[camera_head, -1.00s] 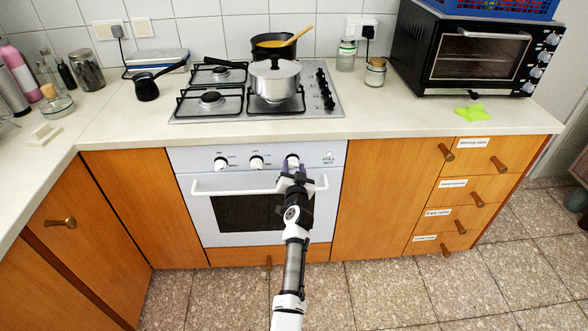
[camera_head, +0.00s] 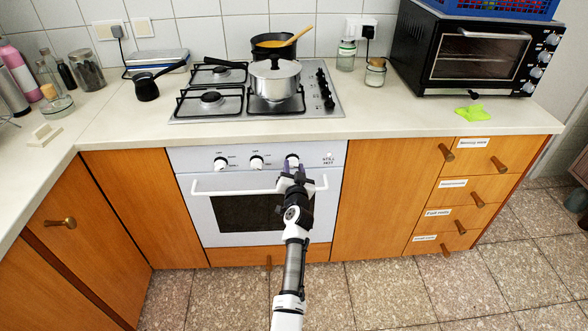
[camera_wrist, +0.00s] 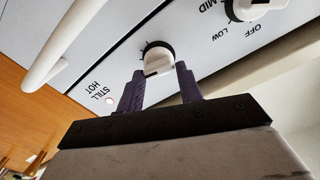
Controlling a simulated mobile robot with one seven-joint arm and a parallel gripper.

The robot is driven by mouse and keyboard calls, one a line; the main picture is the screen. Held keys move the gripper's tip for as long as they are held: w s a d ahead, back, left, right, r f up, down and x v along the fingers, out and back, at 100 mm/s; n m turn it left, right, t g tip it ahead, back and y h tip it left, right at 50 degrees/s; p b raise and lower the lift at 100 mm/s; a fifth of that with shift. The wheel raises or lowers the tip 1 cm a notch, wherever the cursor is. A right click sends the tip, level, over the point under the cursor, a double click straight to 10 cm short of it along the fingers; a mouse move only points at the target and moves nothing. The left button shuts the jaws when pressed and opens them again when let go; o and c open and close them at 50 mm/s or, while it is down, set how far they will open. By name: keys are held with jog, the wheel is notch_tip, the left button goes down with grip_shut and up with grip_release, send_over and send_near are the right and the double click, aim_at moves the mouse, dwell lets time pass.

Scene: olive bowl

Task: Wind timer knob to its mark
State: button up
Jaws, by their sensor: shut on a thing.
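The oven's front panel carries a row of three white knobs. The rightmost knob (camera_head: 292,161) is at my gripper, and it also shows in the wrist view as a white knob (camera_wrist: 158,58) with a dark ring behind it. My gripper (camera_head: 290,170) is shut on this knob, its two purple fingers (camera_wrist: 161,80) on either side of it. Any mark around this knob is not readable. The words "STILL HOT" stand beside a small light (camera_wrist: 108,101) on the panel. The middle knob (camera_head: 257,162) and left knob (camera_head: 220,163) are free.
The white oven handle (camera_head: 235,188) runs just below the knobs, close to my gripper. The hob (camera_head: 215,118) above holds a lidded pot (camera_head: 274,80). Wooden cupboards flank the oven. The tiled floor in front is clear.

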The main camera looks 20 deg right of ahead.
dwell(0.4)
jog(key=o, duration=1)
jog(key=shift+c, duration=0.2)
jog(key=v, duration=1.4)
jog(key=shift+b, duration=0.4)
jog(key=shift+w, duration=0.1)
